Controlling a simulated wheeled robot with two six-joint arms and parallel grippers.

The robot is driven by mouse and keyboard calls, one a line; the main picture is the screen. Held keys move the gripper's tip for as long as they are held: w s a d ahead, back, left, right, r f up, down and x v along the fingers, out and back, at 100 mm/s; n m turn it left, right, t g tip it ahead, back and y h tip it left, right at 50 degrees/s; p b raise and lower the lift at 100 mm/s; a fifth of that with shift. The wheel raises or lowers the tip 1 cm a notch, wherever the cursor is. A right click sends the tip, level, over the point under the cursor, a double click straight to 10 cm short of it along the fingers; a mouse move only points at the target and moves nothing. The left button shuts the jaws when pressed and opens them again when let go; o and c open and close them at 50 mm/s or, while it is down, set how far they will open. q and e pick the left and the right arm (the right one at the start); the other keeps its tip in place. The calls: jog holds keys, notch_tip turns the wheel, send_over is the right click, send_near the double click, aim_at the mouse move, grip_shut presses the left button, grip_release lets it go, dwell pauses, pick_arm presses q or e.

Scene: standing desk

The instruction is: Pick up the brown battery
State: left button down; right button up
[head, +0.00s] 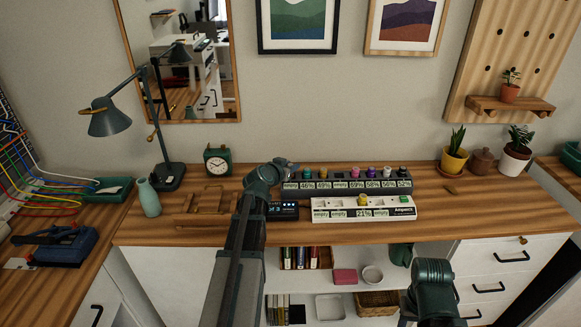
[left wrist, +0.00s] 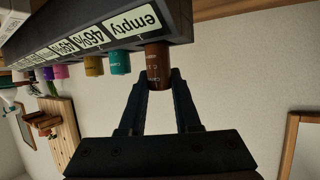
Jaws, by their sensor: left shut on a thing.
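The brown battery (left wrist: 157,65) is between the fingertips of my left gripper (left wrist: 160,80) in the left wrist view, which is upside down. The gripper is shut on it. The battery is at the end slot of the dark charging rack (left wrist: 95,28), whose label there reads empty. It sticks out further than the teal battery (left wrist: 120,63) beside it; I cannot tell whether it is fully clear. In the head view my left gripper (head: 284,166) is over the left end of the rack (head: 345,186) and hides the brown battery. My right gripper is not visible.
Several other coloured batteries stand in the rack. A white charger (head: 334,214) lies in front, with a small dark display box (head: 284,212) to its left. A clock (head: 217,161), lamp (head: 109,123) and wooden stand (head: 198,212) are left. Bare desk lies right of the chargers.

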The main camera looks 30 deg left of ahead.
pick_arm(q)
notch_tip(320, 180, up, 2)
jog(key=shift+p, duration=0.55)
jog(key=s+d+r+p, duration=0.1)
jog(key=s+d, duration=0.3)
jog(key=d, duration=1.1)
jog(key=shift+s+d, duration=0.2)
jog(key=shift+d, duration=0.05)
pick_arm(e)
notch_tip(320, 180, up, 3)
